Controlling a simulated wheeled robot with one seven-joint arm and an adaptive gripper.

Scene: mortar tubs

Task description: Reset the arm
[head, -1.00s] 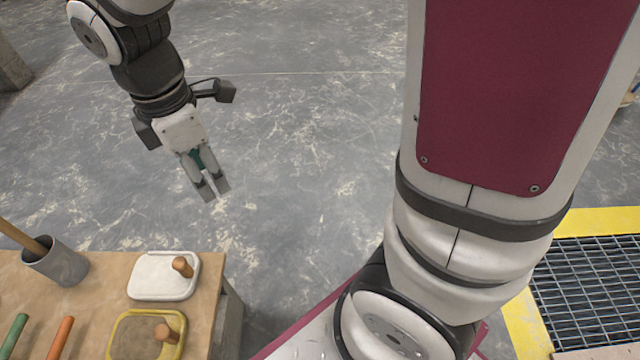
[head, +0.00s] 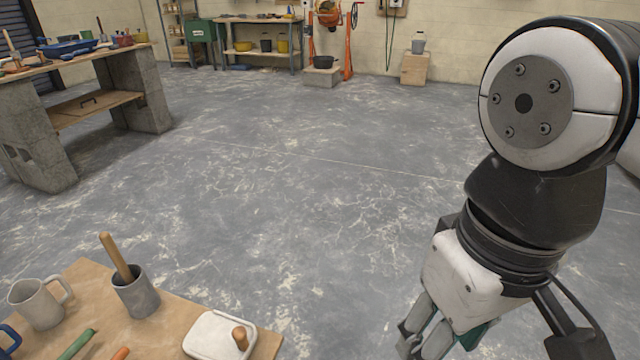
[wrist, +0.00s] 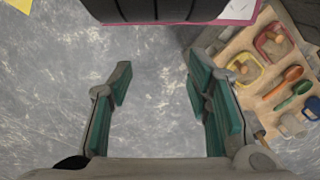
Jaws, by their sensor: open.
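My gripper (head: 425,343) hangs at the lower right of the head view, pointing down, its tips near the bottom edge. In the wrist view my gripper (wrist: 160,85) is open, its two green-padded fingers apart with only bare grey floor between them. It holds nothing. It is to the right of the wooden workbench (head: 185,305) in the head view and apart from it.
The near bench carries a white lidded tub (head: 212,338), a grey cup (head: 136,296) with a wooden handle in it, and a mug (head: 40,305). A concrete-legged bench (head: 150,95) stands back left. A far bench (head: 262,52) lines the wall. The floor (head: 300,190) between is clear.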

